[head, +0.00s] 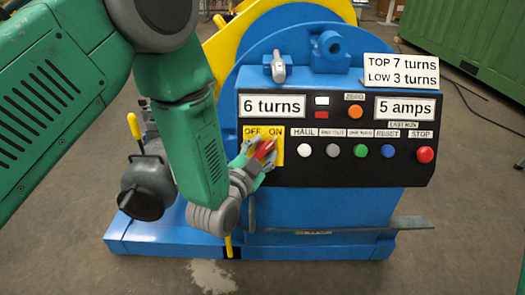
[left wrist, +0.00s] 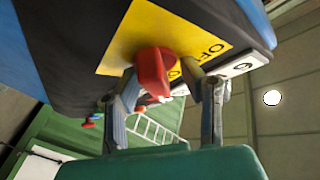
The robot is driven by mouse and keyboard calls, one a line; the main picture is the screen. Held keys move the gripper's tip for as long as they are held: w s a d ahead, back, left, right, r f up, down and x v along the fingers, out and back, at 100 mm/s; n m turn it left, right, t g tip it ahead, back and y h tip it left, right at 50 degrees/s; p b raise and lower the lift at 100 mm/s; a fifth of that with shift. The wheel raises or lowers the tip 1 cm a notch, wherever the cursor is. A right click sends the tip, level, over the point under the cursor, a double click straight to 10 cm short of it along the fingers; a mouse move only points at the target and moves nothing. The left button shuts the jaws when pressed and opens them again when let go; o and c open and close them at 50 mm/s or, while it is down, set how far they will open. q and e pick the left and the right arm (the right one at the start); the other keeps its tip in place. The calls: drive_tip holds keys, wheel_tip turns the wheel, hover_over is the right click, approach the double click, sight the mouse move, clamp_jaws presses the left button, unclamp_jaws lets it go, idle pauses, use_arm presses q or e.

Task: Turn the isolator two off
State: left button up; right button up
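The isolator is a yellow plate (head: 279,157) marked OFF and ON, at the left end of the black control panel. Its red handle (head: 264,149) slants up to the right, towards the ON mark. My left gripper (head: 257,158) is at the plate, with its fingers on either side of the red handle. In the left wrist view the red handle (left wrist: 153,73) stands between the two fingertips (left wrist: 163,80). The left finger is close to it and a small gap shows at the right finger. The gripper hides part of the plate. My right gripper is not in view.
Right of the isolator, the panel carries several push buttons, including a red stop button (head: 425,155). Displays above read "6 turns" (head: 272,106) and "5 amps" (head: 405,108). A metal lever (head: 279,68) stands above the panel. A grey ledge (head: 370,224) juts out below.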

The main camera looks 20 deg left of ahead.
use_arm(q)
drive_tip(key=shift+d, duration=0.25)
drive_tip(key=shift+c, duration=0.8)
drive_tip(key=shift+d+r, duration=0.1)
drive_tip(key=shift+d, duration=0.15)
clamp_jaws()
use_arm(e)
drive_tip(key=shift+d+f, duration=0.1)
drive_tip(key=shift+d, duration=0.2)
